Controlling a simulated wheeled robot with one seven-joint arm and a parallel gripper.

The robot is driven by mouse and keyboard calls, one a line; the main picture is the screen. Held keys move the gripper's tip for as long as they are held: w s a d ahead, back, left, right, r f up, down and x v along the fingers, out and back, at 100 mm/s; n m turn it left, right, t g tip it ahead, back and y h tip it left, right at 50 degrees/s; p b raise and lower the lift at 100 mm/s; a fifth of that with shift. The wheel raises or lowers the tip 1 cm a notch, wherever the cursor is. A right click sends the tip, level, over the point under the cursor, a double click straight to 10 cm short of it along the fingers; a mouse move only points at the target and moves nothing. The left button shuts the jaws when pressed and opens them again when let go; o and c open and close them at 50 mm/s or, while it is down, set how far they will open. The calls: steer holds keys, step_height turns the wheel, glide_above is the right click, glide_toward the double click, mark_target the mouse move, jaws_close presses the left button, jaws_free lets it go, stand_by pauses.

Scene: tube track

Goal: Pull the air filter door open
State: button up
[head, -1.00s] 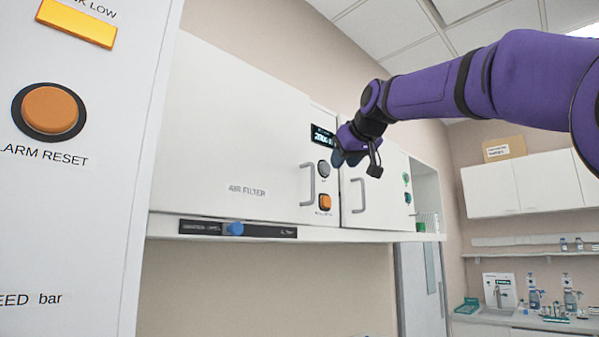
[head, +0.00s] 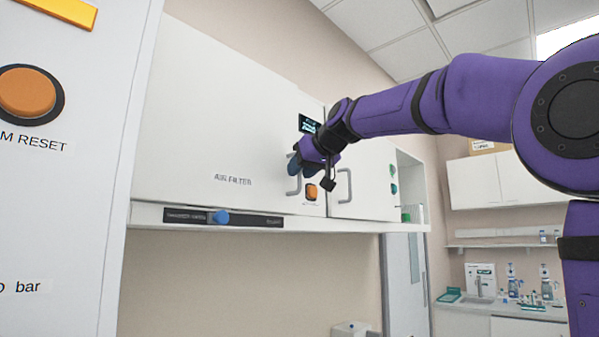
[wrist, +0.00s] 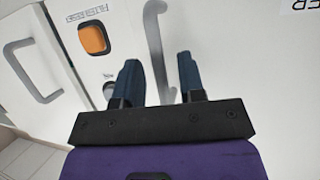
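The air filter door (head: 215,135) is a white cabinet panel marked AIR FILTER, and it looks closed. Its grey vertical handle (head: 291,185) is at the door's right edge; the upper part is hidden behind my gripper (head: 294,165) in the head view. In the wrist view, the handle (wrist: 153,35) runs down between the two dark blue fingers of my gripper (wrist: 160,80), nearer the left finger. The fingers are apart, with a gap on both sides of the handle. I cannot tell how deep the handle lies between them.
An orange button (head: 311,192) and a small display (head: 309,125) sit on the strip right of the handle. A second door with its own handle (head: 345,186) is further right. A shelf ledge with a blue slider (head: 221,217) runs below. Open space lies under the ledge.

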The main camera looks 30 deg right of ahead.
steer(key=shift+w+a+f, duration=0.1)
steer(key=shift+w+f, duration=0.1)
steer(key=shift+w, duration=0.25)
jaws_close()
